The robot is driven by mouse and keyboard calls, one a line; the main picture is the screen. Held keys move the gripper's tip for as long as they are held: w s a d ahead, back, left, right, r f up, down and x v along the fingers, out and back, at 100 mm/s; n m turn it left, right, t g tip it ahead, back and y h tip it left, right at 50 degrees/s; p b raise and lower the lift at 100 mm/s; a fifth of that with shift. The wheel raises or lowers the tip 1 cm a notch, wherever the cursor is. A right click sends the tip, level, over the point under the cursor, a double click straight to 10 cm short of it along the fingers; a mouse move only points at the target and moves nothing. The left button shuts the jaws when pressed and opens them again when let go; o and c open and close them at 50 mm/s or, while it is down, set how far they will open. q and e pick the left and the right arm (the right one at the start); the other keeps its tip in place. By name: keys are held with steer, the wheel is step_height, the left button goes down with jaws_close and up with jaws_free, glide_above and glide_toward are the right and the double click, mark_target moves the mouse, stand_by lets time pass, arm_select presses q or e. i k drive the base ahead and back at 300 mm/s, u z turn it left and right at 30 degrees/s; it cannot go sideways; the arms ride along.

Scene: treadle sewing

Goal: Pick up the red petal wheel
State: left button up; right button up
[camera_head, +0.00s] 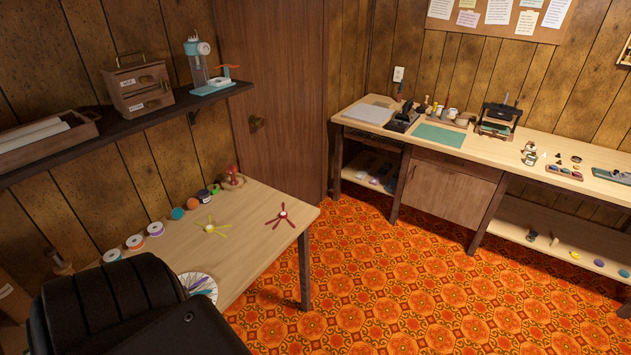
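The red petal wheel (279,221) lies flat on the light wooden table (262,250), near its right end. It has several thin red petals and a pale hub. A similar yellow petal wheel (211,228) lies on the same table to its left. Neither of my grippers is in view. Nothing touches the red wheel.
Several thread spools (155,230) and jars line the table's wall side, with a small red-topped object (232,179) at the far end. A round white dish (202,286) holds coloured pieces in front. A large black shape covers the lower left. A long workbench (375,127) stands across the patterned floor.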

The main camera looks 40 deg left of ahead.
mark_target(283, 214)
steer(key=i, duration=1.2)
steer(key=u, duration=3.4)
